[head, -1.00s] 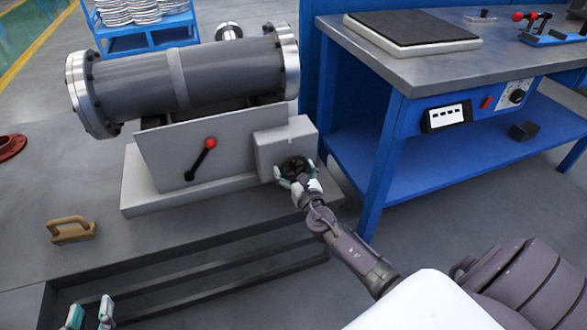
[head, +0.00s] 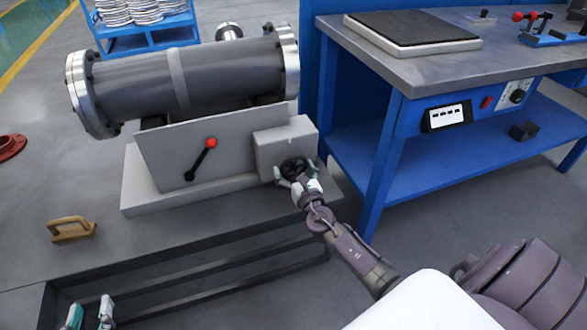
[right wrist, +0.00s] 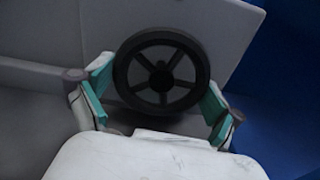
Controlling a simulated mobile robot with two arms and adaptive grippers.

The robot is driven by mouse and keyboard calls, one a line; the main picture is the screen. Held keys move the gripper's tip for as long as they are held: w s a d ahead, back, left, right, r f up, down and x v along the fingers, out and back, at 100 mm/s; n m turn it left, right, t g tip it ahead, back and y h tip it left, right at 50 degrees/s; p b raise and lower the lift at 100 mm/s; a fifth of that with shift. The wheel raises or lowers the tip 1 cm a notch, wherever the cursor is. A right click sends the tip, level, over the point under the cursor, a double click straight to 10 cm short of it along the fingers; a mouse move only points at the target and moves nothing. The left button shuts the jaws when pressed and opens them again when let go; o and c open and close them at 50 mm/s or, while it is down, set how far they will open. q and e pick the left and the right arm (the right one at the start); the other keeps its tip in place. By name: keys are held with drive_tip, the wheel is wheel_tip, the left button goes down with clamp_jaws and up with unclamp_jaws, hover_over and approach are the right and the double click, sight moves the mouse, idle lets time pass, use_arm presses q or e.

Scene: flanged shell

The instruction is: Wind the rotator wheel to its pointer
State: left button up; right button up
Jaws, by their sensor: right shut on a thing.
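The rotator wheel (head: 293,166) is a small black spoked handwheel on the front of a light grey box (head: 285,142), beside the flanged shell (head: 180,80). In the right wrist view the wheel (right wrist: 162,72) faces me, with its rim and spokes plain. My right gripper (head: 300,180) is at the wheel, its teal-padded fingers on both sides of the rim and shut on it; the fingers also show in the right wrist view (right wrist: 158,90). I cannot make out the pointer. My left gripper (head: 92,304) is at the lower left, fingers apart and empty.
A red-knobbed lever (head: 201,158) stands on the grey panel left of the wheel. A wooden handle piece (head: 72,229) lies on the grey surface. A blue workbench (head: 400,65) stands close on the right. A blue rack (head: 150,38) is behind.

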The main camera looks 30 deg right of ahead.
idle(0.3)
drive_tip(key=o, duration=0.8)
drive_tip(key=v, duration=1.2)
